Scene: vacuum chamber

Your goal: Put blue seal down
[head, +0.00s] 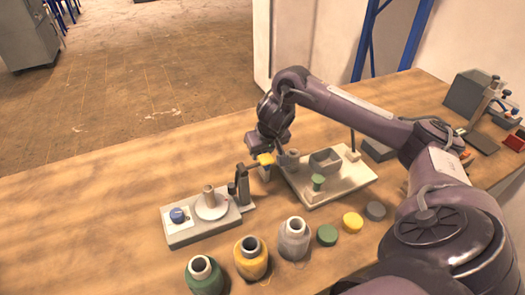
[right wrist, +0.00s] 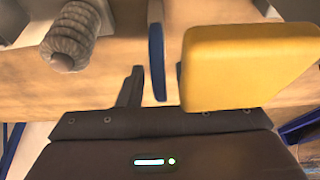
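The blue seal (head: 179,215) looks like a small blue disc. It lies on the white square pad of the grey station (head: 190,236) at the left of the table. My right gripper (head: 262,161) hangs above the table, to the right of and behind that station, apart from the seal. In the right wrist view, a narrow blue piece (right wrist: 157,60) and a broad yellow block (right wrist: 245,65) sit at its fingers with a gap between them. I see nothing gripped in the gap. Whether these pieces belong to the fingers is unclear. My left gripper is out of view.
Green (head: 205,277), yellow (head: 251,260) and grey (head: 293,240) jars stand at the front. Green (head: 327,235), yellow (head: 352,222) and grey (head: 375,211) discs lie beside them. A pale fixture plate (head: 350,185) is behind. The table's left part is clear.

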